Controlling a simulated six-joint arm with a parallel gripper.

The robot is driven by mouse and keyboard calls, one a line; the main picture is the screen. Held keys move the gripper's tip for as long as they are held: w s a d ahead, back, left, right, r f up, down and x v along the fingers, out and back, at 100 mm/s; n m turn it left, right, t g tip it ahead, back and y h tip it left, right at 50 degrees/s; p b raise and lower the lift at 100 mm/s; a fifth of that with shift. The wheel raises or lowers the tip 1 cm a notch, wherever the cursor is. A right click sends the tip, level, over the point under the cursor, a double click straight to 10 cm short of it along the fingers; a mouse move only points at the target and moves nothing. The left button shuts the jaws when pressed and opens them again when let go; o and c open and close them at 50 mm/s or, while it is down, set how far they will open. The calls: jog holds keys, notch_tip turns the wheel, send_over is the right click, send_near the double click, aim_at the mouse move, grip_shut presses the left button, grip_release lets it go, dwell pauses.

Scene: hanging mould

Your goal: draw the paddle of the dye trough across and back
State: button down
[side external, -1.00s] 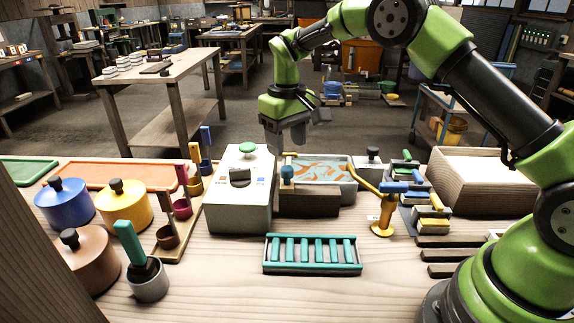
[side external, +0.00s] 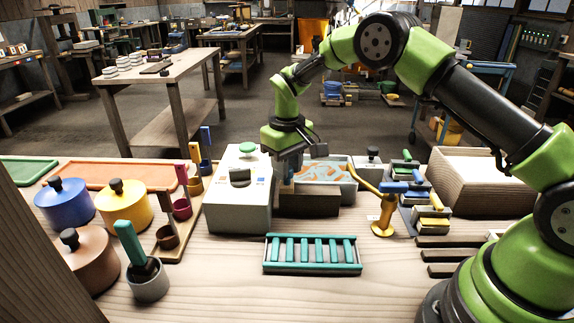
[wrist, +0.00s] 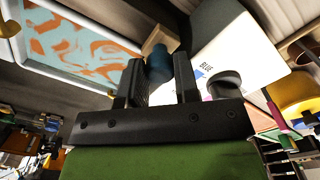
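The dye trough (side external: 349,188) stands behind the middle of the bench and holds pale blue liquid with orange swirls; it also shows at upper left in the wrist view (wrist: 108,72). The paddle's blue knob (wrist: 159,64) is at the trough's left end, beside the white box. My gripper (side external: 287,178) is lowered over the knob, pointing down. The rest of the paddle is mostly hidden.
A white box with a green button (side external: 248,148) stands close on the left. A teal slatted rack (side external: 312,254) lies in front. Lidded pots (side external: 124,206) stand far left.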

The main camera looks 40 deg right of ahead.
jog(key=s+d, duration=0.6)
jog(key=d, duration=0.1)
jog(key=shift+s, duration=0.35)
jog(key=c, duration=0.8)
grip_release()
jog(key=shift+a, duration=0.1)
jog(key=shift+c, duration=0.2)
notch_tip(320, 180, up, 10)
jog(key=f, duration=1)
jog(key=shift+w+a, duration=0.15)
jog(key=shift+a, duration=0.05)
